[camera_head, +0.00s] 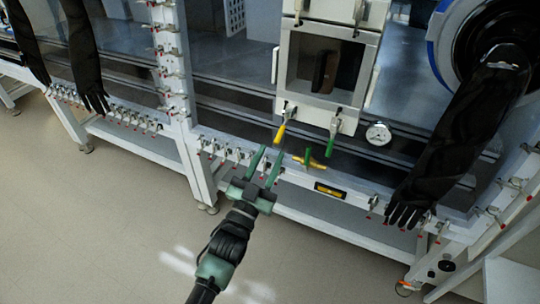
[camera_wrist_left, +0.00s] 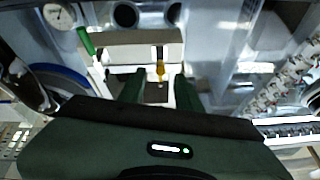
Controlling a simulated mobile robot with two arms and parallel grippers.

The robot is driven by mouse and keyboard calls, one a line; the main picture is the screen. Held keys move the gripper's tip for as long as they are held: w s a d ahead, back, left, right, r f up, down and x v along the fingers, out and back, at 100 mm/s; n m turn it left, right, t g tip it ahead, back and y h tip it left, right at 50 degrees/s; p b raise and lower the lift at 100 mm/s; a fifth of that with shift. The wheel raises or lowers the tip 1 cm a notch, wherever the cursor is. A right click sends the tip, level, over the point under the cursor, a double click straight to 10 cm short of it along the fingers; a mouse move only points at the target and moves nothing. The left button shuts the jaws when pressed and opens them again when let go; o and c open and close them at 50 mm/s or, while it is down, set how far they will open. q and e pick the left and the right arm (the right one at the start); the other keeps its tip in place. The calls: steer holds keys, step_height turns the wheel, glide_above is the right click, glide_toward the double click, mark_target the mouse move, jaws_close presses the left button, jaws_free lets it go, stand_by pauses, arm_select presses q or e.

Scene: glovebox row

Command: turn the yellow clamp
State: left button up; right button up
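The yellow clamp (camera_head: 280,132) hangs at the lower left corner of the small box door, its handle pointing down. In the left wrist view the yellow clamp (camera_wrist_left: 160,70) appears between my two fingers, beyond their tips. My left gripper (camera_head: 268,155) is open and empty, just below the yellow handle in the head view; its fingers (camera_wrist_left: 158,90) also show in the wrist view. I see no contact with the handle. My right gripper is not in view.
A green-handled clamp (camera_head: 331,146) hangs right of the yellow one and a yellow-and-green fitting (camera_head: 310,160) sits below. A pressure gauge (camera_head: 378,133), a black glove (camera_head: 460,140) and several small clamps along the frame edge are nearby. The floor in front (camera_head: 90,220) is clear.

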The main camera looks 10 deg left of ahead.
mark_target(281, 131)
arm_select(q)
steer(key=shift+s+a+r+p, duration=0.1)
steer(key=shift+r+p, duration=0.15)
steer(key=shift+p, duration=0.1)
steer(key=c, duration=0.5)
steer(key=s+a+r+n+p, duration=0.1)
steer(key=s+r+p, duration=0.1)
steer(key=p, duration=0.1)
steer(key=s+a+r+n+g+p, duration=0.1)
steer(key=s+a+p, duration=0.1)
steer(key=p, duration=0.1)
steer(key=s+a+r+n+g+p, duration=0.1)
steer(key=s+r+p, duration=0.1)
steer(key=s+p, duration=0.1)
steer(key=shift+a+r+h+p, duration=0.15)
steer(key=shift+r+h+p, duration=0.15)
steer(key=shift+h+p, duration=0.1)
jaws_close()
steer(key=w+d+f+p, duration=0.1)
steer(key=w+d, duration=0.3)
steer(key=w, duration=0.6)
steer(key=shift+w+d+f+n+p, duration=0.2)
steer(key=shift+d+f+n+p, duration=0.15)
steer(key=shift+f, duration=0.25)
